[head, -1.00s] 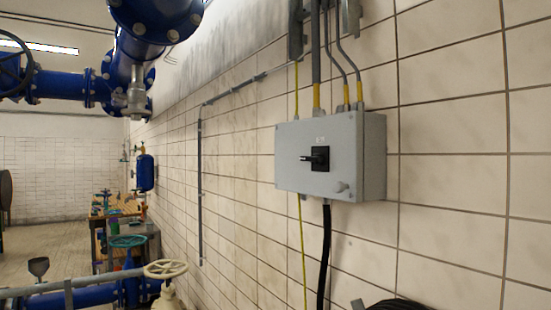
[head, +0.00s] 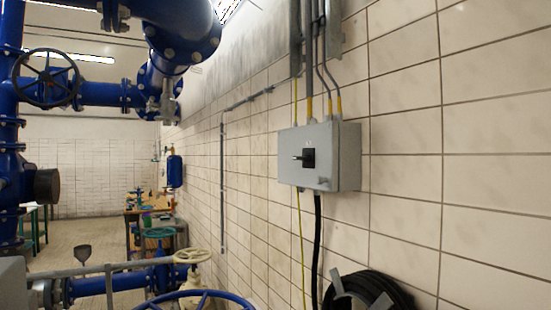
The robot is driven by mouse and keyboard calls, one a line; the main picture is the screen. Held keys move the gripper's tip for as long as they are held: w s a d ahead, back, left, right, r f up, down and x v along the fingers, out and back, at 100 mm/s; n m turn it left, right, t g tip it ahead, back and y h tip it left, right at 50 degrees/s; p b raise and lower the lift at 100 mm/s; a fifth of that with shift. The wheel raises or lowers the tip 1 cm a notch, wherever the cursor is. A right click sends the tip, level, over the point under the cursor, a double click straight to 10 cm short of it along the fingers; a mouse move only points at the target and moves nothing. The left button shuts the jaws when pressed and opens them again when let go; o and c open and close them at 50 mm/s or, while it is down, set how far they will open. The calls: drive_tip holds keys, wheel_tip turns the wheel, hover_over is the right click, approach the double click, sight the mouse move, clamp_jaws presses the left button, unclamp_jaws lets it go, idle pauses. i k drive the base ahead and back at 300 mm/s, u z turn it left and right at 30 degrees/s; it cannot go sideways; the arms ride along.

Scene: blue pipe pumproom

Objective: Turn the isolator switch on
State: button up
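The isolator switch is a grey wall box (head: 346,160) on the tiled wall, right of the middle in the head view. A black rotary handle (head: 308,158) sits on a dark square plate on its front, and its lever points left, roughly level. Cables enter the box from above and below. The label above the handle is too small to read. My gripper is not in view.
A coiled black hose (head: 372,292) hangs on the wall below the box. Blue pipes with a cream handwheel (head: 194,256) and a blue handwheel (head: 197,300) stand at lower left. Large blue pipes (head: 178,28) run overhead. A workbench (head: 148,207) stands further back. The wall right of the box is clear.

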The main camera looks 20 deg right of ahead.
sight(303, 158)
drive_tip(key=u, duration=0.15)
drive_tip(key=i, duration=0.85)
drive_tip(key=z, duration=0.05)
